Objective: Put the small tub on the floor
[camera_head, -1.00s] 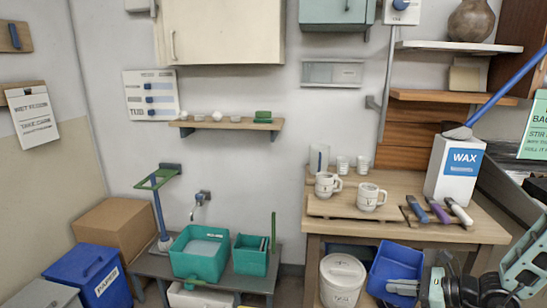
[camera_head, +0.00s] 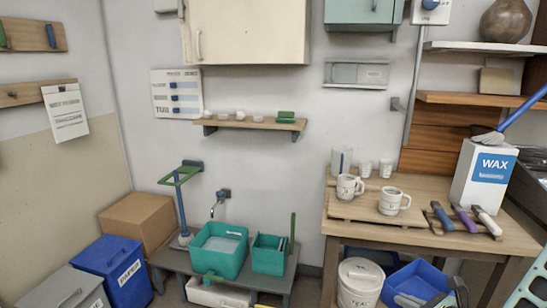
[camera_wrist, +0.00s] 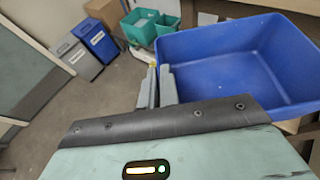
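A blue open tub (camera_head: 418,279) is at the lower right of the head view, by the front of the wooden table. It fills the upper right of the wrist view (camera_wrist: 220,60), its inside empty. My gripper (camera_wrist: 158,74) has one finger on each side of the tub's left wall and is shut on it. In the head view, only part of my gripper (camera_head: 410,301) shows at the bottom edge. The tub's underside is hidden, so its height above the floor is unclear.
Clear grey floor (camera_wrist: 95,95) lies left of the tub. A white lidded bucket (camera_head: 360,283) stands beside it. The wooden table (camera_head: 330,215) holds mugs, tools and a wax box (camera_head: 484,175). Teal tubs (camera_head: 218,262) sit on a low bench. Blue (camera_head: 128,278) and grey bins stand left.

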